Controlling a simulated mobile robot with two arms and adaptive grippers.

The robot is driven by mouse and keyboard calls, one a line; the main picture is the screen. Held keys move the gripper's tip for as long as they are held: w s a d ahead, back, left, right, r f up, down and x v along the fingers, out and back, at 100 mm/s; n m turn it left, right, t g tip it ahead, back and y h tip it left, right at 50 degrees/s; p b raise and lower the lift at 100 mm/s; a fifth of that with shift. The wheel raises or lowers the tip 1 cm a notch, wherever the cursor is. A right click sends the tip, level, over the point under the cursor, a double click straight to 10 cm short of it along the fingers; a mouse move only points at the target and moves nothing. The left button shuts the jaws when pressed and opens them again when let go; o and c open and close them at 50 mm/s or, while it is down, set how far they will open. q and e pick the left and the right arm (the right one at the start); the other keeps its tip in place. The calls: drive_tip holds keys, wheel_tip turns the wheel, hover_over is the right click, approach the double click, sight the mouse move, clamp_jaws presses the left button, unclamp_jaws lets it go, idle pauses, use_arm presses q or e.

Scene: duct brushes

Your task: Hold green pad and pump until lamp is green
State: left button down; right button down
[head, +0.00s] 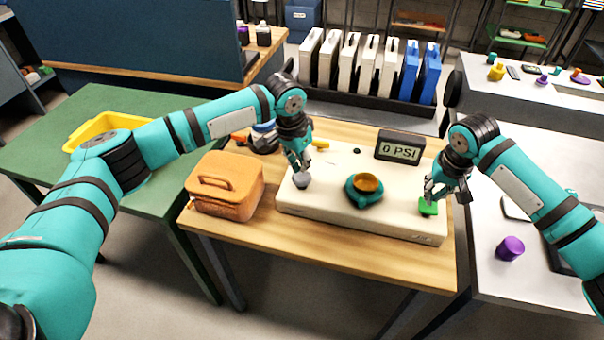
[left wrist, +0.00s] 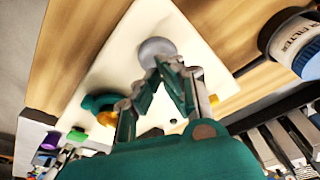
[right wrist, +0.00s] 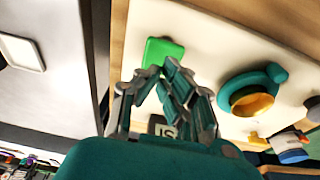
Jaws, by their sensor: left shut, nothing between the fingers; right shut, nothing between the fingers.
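A cream panel box (head: 330,208) lies on the wooden table. The green pad (head: 428,208) is at its right end; it also shows in the right wrist view (right wrist: 163,50). My right gripper (head: 432,194) is shut and empty, its tips at the pad; contact is unclear. A grey round knob (head: 301,181) is at the box's left end, also in the left wrist view (left wrist: 157,48). My left gripper (head: 301,168) is shut and empty with its tips at the knob; I cannot tell if they press it. A display (head: 400,147) reads 0 PSI. A teal round fitting has an amber centre (head: 368,184), possibly the lamp.
An orange bag (head: 226,186) stands left of the box. A filter canister (left wrist: 296,42) lies behind it. A green table (head: 150,190) with a yellow tray (head: 100,128) is at left. A purple cylinder (head: 510,248) is on the white table at right.

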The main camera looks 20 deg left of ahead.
sight(302, 175)
idle(0.3)
drive_tip(key=shift+f, duration=1.3)
use_arm(q)
drive_tip(key=shift+f, duration=1.65)
drive_tip(key=shift+r, duration=1.15)
drive_tip(key=shift+f, duration=0.1)
